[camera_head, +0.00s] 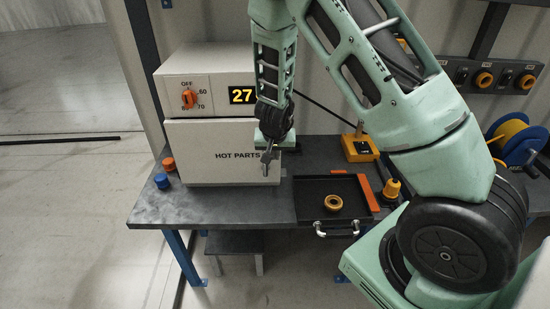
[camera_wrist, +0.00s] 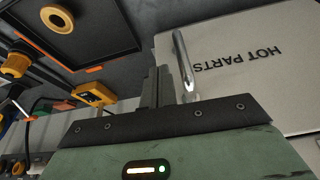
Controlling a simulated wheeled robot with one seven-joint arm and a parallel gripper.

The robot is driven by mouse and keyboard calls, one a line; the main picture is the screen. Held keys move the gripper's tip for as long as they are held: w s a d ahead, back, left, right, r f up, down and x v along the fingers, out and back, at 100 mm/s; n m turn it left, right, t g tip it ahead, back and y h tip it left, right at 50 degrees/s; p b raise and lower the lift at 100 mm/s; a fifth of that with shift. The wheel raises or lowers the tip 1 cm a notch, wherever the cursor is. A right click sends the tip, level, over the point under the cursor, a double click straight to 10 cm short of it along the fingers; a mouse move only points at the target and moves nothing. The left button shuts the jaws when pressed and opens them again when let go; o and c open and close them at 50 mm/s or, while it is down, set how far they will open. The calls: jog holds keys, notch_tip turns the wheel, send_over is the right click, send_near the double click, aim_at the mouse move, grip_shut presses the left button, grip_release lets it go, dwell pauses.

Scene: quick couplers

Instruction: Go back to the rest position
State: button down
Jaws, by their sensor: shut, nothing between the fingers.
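My gripper (camera_head: 267,156) is at the front of the white HOT PARTS box (camera_head: 215,165), near the right part of its front. In the wrist view the fingers (camera_wrist: 157,88) are together with nothing between them. A shiny metal handle (camera_wrist: 183,58) of the box stands right beside the fingers; I cannot tell whether they touch. The box's front panel (camera_wrist: 235,75) looks closed in the head view.
A black tray (camera_head: 312,188) with an orange ring (camera_head: 333,202) lies to the right on the dark table (camera_head: 160,208). A yellow device (camera_head: 359,148) stands behind it. Red (camera_head: 169,164) and blue (camera_head: 162,181) caps sit left of the box. Floor at left is clear.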

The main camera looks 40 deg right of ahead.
jog(key=p+v, duration=0.1)
jog(key=v, duration=0.3)
jog(key=s+a+r+n+g+y+b, duration=0.1)
jog(key=s+a+n+y+b, duration=0.3)
jog(key=a, duration=0.6)
jog(key=s+a+r+n+g+y+b, duration=0.15)
jog(key=s+a, duration=0.35)
jog(key=a, duration=0.6)
jog(key=s+a+r+n+h+b, duration=0.1)
jog(key=s+n, duration=0.4)
jog(key=s, duration=0.5)
jog(key=s+a+r+n+g+h+b, duration=0.1)
jog(key=s+a+n+b, duration=0.2)
jog(key=s, duration=0.8)
jog(key=shift+r+n+b, duration=0.3)
jog(key=shift+n+b, duration=0.5)
jog(key=shift+n, duration=0.05)
